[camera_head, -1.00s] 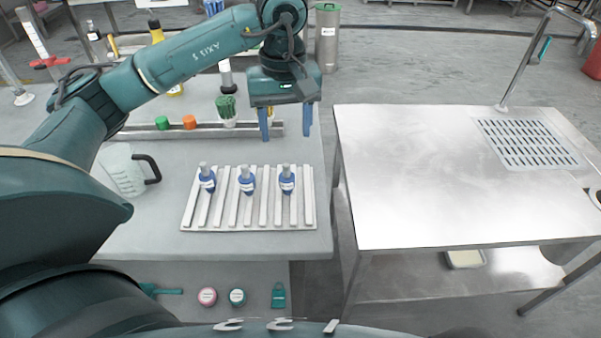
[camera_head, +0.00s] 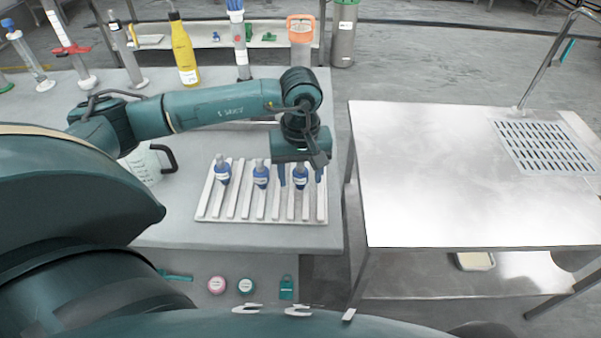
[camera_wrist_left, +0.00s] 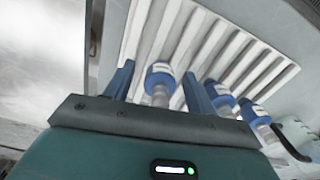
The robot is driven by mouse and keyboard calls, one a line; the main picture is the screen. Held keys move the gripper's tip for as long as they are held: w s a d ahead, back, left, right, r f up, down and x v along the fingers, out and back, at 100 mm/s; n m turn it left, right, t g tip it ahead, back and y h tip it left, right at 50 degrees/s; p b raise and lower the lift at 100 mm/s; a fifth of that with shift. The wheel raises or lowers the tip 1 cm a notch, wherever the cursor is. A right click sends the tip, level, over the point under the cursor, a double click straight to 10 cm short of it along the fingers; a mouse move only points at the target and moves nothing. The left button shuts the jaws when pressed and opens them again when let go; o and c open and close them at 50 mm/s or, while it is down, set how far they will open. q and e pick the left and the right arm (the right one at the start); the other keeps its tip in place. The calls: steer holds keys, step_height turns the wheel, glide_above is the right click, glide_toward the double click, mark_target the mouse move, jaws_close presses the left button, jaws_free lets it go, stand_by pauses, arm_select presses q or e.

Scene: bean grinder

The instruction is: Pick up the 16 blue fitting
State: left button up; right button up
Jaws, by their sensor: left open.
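The label numbers are too small to read. My left gripper (camera_head: 302,182) is open at the right fitting, one finger on each side of it. In the left wrist view, that fitting (camera_wrist_left: 160,76) shows between the two open fingers (camera_wrist_left: 158,70), with gaps visible beside it. The other two stand outside the fingers, to the right. My right gripper is not in view.
A clear jug with a black handle (camera_head: 170,158) stands left of the rack. A yellow bottle (camera_head: 184,52) and several cylinders stand behind my arm. Small coloured items lie on the lower shelf. A bare steel table (camera_head: 440,170) stands right, across a gap.

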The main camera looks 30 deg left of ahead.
arm_select(q)
steer(key=shift+c, duration=0.2)
steer(key=c, duration=1)
